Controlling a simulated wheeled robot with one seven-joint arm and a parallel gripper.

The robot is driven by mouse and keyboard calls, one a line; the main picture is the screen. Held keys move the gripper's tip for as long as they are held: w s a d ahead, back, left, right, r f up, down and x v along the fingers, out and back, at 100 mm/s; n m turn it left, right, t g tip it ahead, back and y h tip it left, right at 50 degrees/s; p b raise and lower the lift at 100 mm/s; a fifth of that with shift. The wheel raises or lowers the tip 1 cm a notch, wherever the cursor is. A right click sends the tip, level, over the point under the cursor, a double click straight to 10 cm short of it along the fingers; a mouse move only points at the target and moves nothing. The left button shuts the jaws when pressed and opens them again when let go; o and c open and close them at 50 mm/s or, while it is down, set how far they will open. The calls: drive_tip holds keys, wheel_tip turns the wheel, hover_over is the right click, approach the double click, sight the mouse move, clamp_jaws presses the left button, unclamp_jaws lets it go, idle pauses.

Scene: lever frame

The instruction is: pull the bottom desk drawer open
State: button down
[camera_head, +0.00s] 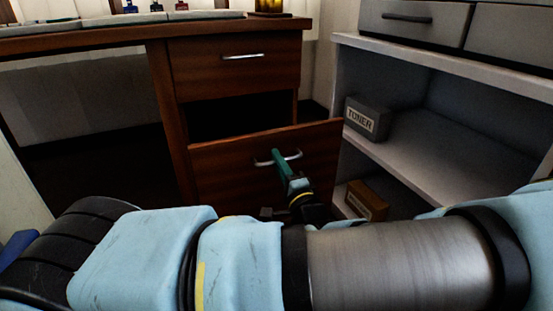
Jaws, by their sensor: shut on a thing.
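The bottom desk drawer (225,172) has a brown wooden front and stands out from the desk (165,105), with a dark gap showing above its front edge. Its silver bar handle (293,156) is at the upper middle of the front. My gripper (277,157), with green fingers, is shut on this handle; my wrist partly covers the lower right of the drawer front. The top drawer (225,70) above is closed, with its own silver handle (243,57).
A grey shelf unit (440,150) stands close to the right of the drawer. It holds a grey TONER box (367,119) and a brown box (366,200). Grey drawers (410,20) sit on top. Dark open space lies under the desk at left.

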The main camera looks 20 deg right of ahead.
drive_tip(key=c, duration=1.2)
unclamp_jaws()
drive_tip(key=shift+o, duration=0.2)
drive_tip(key=shift+s, duration=0.1)
drive_tip(key=p+v, duration=0.3)
drive_tip(key=v, duration=0.7)
drive_tip(key=shift+s, duration=0.3)
drive_tip(key=shift+d+f, duration=0.1)
